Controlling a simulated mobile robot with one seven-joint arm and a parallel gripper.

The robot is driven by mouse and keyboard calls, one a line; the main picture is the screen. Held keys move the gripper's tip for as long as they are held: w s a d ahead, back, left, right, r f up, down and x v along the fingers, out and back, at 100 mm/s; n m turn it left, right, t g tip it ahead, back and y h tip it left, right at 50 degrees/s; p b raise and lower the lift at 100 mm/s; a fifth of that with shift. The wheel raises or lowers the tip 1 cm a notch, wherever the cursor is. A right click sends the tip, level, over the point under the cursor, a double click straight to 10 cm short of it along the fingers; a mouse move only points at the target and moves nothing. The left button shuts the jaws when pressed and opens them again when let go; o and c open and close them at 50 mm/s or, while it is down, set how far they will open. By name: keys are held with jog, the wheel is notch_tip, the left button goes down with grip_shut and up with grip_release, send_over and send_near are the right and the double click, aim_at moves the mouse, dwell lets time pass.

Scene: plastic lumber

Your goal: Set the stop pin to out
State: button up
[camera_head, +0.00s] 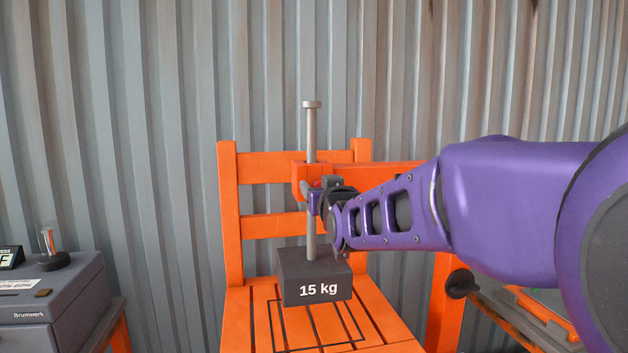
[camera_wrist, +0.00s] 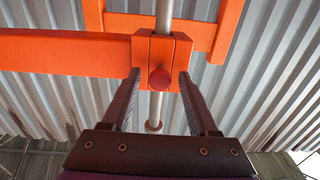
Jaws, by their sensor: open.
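The stop pin shows in the wrist view as a round red knob (camera_wrist: 159,78) on the face of an orange guide block (camera_wrist: 183,48). My gripper (camera_head: 317,198) is at this block in the head view. Its jaws are open, with one dark finger on each side of the knob and visible gaps between. In the head view my gripper hides the knob. A grey rod (camera_head: 311,133) with a flat cap passes upright through the block. A dark 15 kg weight (camera_head: 315,277) is at its lower end and seems to hang above the seat.
An orange chair (camera_head: 229,215) with a slatted seat and a marked square stands under the weight. An orange beam (camera_wrist: 60,57) runs sideways from the block. A grey Brumwerk box (camera_head: 50,300) stands at left. A corrugated wall (camera_head: 120,110) is behind.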

jog(key=shift+w+a, duration=0.1)
jog(key=shift+w, duration=0.25)
grip_shut()
dwell(1.3)
